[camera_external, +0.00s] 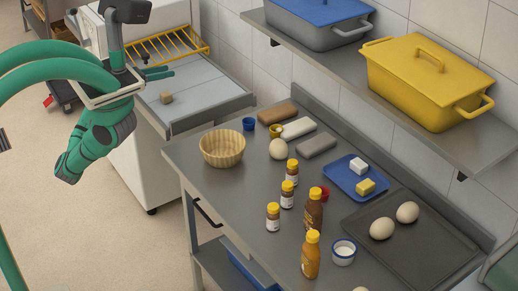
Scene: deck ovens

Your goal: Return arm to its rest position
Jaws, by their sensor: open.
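My green arm reaches in from the left edge of the external view and hangs over the floor, left of the steel table. My gripper (159,72) is at the upper left, near the front of the white unit with the yellow rack. Its two thin dark-green fingers point right and stand a little apart, with nothing visible between them. A small tan cube (166,97) lies on the pale surface below and right of the fingers, apart from them in the picture. Part of the gripper's body is hidden behind the wrist parts.
The steel table (225,190) holds a wicker bowl (222,149), several bottles, dough balls and a blue tray (340,177). A wall shelf (455,150) carries a yellow lidded pan (425,85) and a blue-lidded pan (320,25). The floor (90,235) left of the table is clear.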

